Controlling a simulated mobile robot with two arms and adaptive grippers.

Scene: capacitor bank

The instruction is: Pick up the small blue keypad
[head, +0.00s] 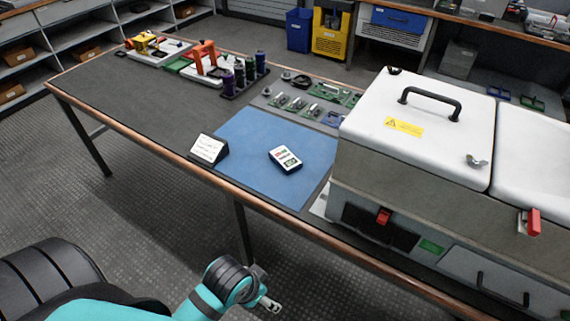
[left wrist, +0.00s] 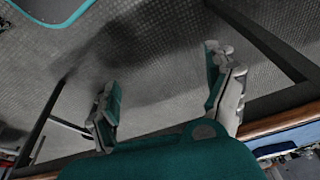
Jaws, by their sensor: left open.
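A small keypad (head: 285,159) with a white face, coloured keys and a dark blue edge lies flat on the blue mat (head: 245,135) on the workbench. My left gripper (head: 268,303) is low in the head view, in front of the bench edge and well apart from the keypad. In the left wrist view its two fingers (left wrist: 160,75) are spread with only floor between them, so it is open and empty. My right gripper is not in view.
A small tilted sign (head: 208,149) stands at the mat's left edge. A large white-lidded cabinet (head: 410,120) rises right of the mat. The bench's copper-coloured front edge (head: 265,208) lies between gripper and keypad.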

